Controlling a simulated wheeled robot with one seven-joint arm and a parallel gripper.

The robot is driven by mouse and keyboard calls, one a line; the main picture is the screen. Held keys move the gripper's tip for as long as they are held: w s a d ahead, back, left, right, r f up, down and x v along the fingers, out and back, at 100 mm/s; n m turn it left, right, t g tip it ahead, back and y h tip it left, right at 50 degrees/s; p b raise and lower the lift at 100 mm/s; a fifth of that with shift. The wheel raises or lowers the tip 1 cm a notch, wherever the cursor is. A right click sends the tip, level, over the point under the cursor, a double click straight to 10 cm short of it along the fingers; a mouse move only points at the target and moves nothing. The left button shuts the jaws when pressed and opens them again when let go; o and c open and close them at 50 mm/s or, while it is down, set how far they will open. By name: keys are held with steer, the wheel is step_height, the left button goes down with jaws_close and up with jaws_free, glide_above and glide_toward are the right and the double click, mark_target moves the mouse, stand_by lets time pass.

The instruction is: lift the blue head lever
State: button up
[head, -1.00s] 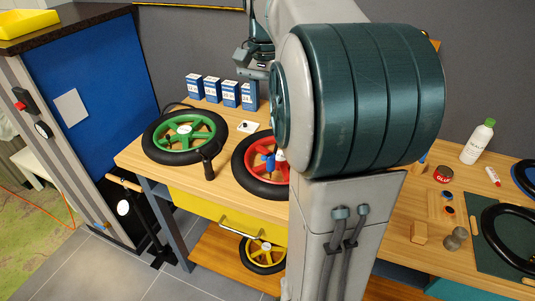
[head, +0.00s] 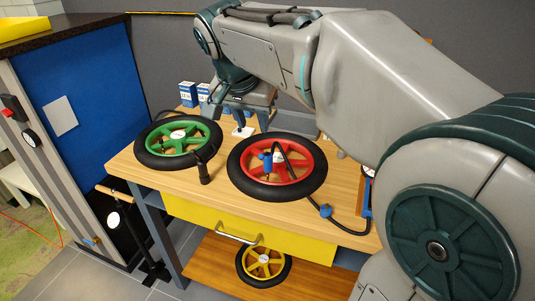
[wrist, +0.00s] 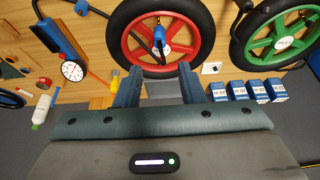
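A blue pump head with a lever (head: 267,160) stands at the hub of the red-rimmed wheel (head: 317,160), with a black hose running from it. In the wrist view the blue head (wrist: 158,36) shows inside the red wheel (wrist: 116,34), ahead of the fingers. I cannot tell the lever's exact angle. My gripper (wrist: 160,68) is open and empty, with its two blue fingers apart near the wheel's tyre. In the head view my gripper (head: 244,116) hangs behind the red wheel, apart from the blue head.
The green-rimmed wheel (head: 208,128) lies left of the red one, with a black handle at its edge. Blue and white boxes (wrist: 239,90) stand at the back. A round gauge (wrist: 72,70) and a white bottle (wrist: 41,110) are on the bench.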

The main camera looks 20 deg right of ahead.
mark_target(265, 155)
steer(key=x, duration=1.2)
steer(key=shift+d+f, duration=0.2)
steer(key=shift+f, duration=0.15)
jaws_close()
